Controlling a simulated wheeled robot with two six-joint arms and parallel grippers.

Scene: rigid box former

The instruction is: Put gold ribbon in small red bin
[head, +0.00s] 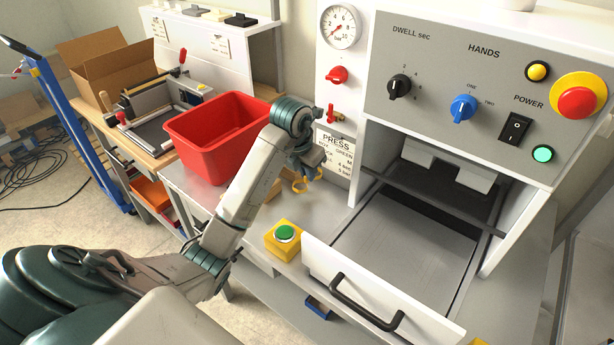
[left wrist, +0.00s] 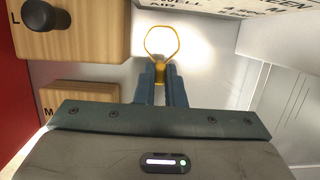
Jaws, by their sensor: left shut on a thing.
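The gold ribbon (left wrist: 161,42) is a yellow loop with a short stem; it also shows in the head view (head: 301,184) just below my left gripper. My left gripper (head: 311,172) is shut on the stem, with the loop sticking out beyond the fingertips (left wrist: 160,76). The ribbon is close to the grey bench top; I cannot tell whether it touches it. The red bin (head: 205,158) stands on the bench to the left of my left gripper, open at the top. Its floor is partly hidden. My right gripper is not in view.
A yellow box with a green button (head: 284,240) sits near the front edge. Wooden blocks (left wrist: 75,97) lie beside the gripper. A cardboard box (head: 105,75) is at the far left.

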